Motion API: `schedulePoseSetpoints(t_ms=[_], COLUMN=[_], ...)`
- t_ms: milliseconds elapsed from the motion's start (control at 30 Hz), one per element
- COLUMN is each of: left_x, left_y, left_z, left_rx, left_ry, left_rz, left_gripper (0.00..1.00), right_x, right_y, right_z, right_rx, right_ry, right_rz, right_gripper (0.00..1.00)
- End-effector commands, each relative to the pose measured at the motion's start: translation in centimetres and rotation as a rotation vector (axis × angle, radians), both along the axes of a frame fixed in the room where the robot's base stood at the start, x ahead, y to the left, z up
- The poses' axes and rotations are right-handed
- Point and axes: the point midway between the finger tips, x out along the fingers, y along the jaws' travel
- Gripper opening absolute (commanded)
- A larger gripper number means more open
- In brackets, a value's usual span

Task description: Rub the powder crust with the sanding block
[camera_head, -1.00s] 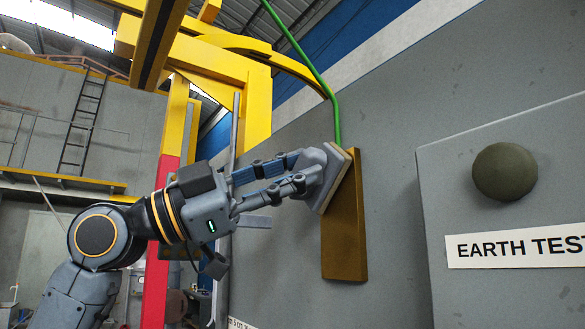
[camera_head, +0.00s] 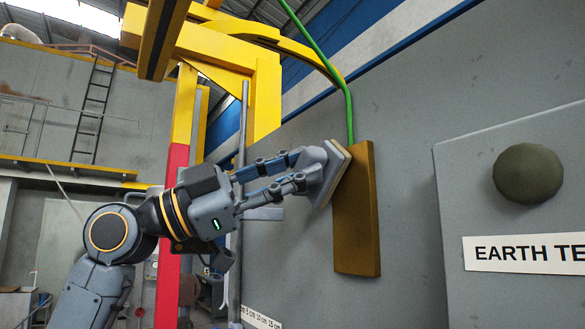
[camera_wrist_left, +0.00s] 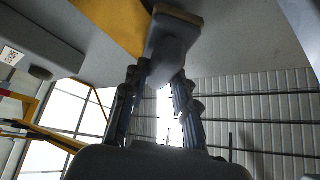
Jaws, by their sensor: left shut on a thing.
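The sanding block (camera_head: 326,172) is a grey block with a tan pad face, seen in the head view. My left gripper (camera_head: 304,172) is shut on its grey back. The pad face is turned toward a brown upright plate (camera_head: 356,225) on the grey wall and overlaps the plate's upper left part. I cannot tell if pad and plate touch. No separate powder crust stands out on the brown surface. In the left wrist view the block (camera_wrist_left: 172,38) is between the fingers, with the brown plate (camera_wrist_left: 112,22) beyond it. My right gripper is not in view.
A green cable (camera_head: 322,62) runs down to the plate's top. A grey box with a dark round knob (camera_head: 528,174) and an "EARTH TE" label (camera_head: 525,252) stands to the right. A yellow frame (camera_head: 262,95) and a red post (camera_head: 172,220) are behind my arm.

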Motion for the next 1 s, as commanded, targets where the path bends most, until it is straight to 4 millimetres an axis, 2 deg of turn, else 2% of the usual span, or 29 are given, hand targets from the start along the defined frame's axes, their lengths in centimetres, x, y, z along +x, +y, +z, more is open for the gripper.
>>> schedulePoseSetpoints(t_ms=[400,800,1000], left_x=[-0.1,-1.9,-2.0], left_y=[-0.1,-1.4,-1.4], left_z=[0.0,0.0,0.0], left_rx=[0.0,0.001,0.0], left_ry=[-0.001,-0.002,-0.001], left_rz=[0.0,-0.001,-0.001], left_gripper=[0.03,0.03,0.03], right_x=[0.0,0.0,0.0], right_y=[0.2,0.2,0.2], right_z=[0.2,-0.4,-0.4], right_rx=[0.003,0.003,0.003], right_ry=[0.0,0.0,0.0], right_rz=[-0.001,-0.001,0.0], right_gripper=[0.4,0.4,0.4])
